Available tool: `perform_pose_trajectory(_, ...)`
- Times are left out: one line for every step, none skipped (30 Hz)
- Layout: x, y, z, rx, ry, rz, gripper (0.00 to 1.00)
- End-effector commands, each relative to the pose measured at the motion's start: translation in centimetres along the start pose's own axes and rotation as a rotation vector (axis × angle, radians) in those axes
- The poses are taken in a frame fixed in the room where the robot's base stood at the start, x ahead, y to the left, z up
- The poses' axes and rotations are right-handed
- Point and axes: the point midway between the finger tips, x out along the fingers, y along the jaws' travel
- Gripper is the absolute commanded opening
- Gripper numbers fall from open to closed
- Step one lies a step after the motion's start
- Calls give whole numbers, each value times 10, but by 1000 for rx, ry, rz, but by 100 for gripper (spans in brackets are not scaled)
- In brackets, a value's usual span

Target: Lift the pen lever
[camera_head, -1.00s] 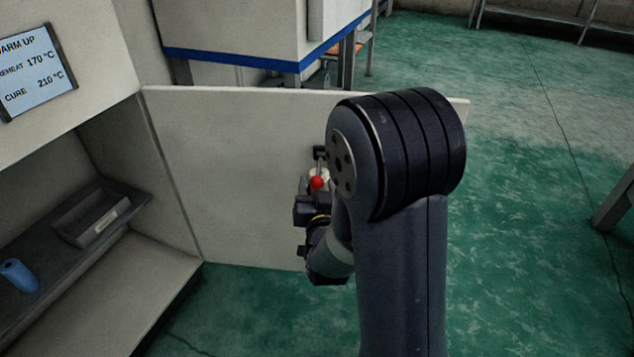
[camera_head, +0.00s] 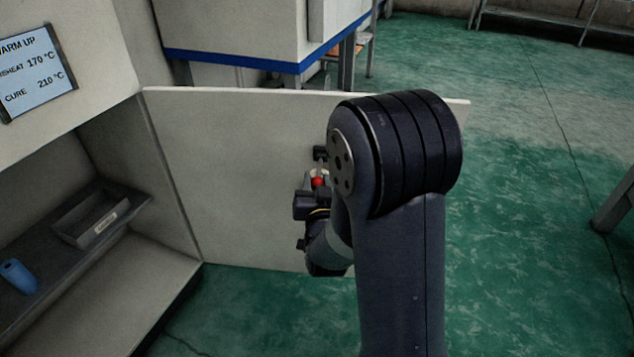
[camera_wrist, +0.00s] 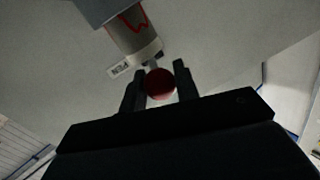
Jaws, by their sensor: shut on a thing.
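The pen lever shows as a round red knob (camera_head: 317,182) in front of the pale upright panel (camera_head: 240,170), just below a small black bracket (camera_head: 320,153). In the wrist view the red knob (camera_wrist: 160,84) sits between the two dark fingers of my gripper (camera_wrist: 158,88). My gripper (camera_head: 308,184) is shut on the knob. A pale cylinder with a red line (camera_wrist: 133,30) stands just beyond the knob in the wrist view. Most of the lever's stem is hidden, and my arm covers the panel to the right of it.
An open cabinet with a shelf is at left, holding a grey labelled tray (camera_head: 92,217) and a blue cylinder (camera_head: 18,275). A display (camera_head: 35,75) is above it. A white and blue cabinet (camera_head: 240,40) stands behind the panel. Green floor (camera_head: 540,220) is clear at right.

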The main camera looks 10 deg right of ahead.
Motion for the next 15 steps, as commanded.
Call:
perform_pose_trajectory(0,0,0,0,0,0,7)
perform_pose_trajectory(0,0,0,0,0,0,4)
perform_pose_trajectory(0,0,0,0,0,0,1)
perform_pose_trajectory(0,0,0,0,0,0,0)
perform_pose_trajectory(0,0,0,0,0,0,0)
perform_pose_trajectory(0,0,0,0,0,0,0)
perform_pose_trajectory(0,0,0,0,0,0,0)
perform_pose_trajectory(0,0,0,0,0,0,0)
perform_pose_trajectory(0,0,0,0,0,0,0)
perform_pose_trajectory(0,0,0,0,-1,1,0)
perform_pose_trajectory(0,0,-1,1,-2,1,0)
perform_pose_trajectory(0,0,-1,1,-4,1,0)
perform_pose_trajectory(0,0,-2,2,-6,2,0)
perform_pose_trajectory(0,0,-3,2,-10,3,0)
perform_pose_trajectory(0,-1,-4,4,-17,4,0)
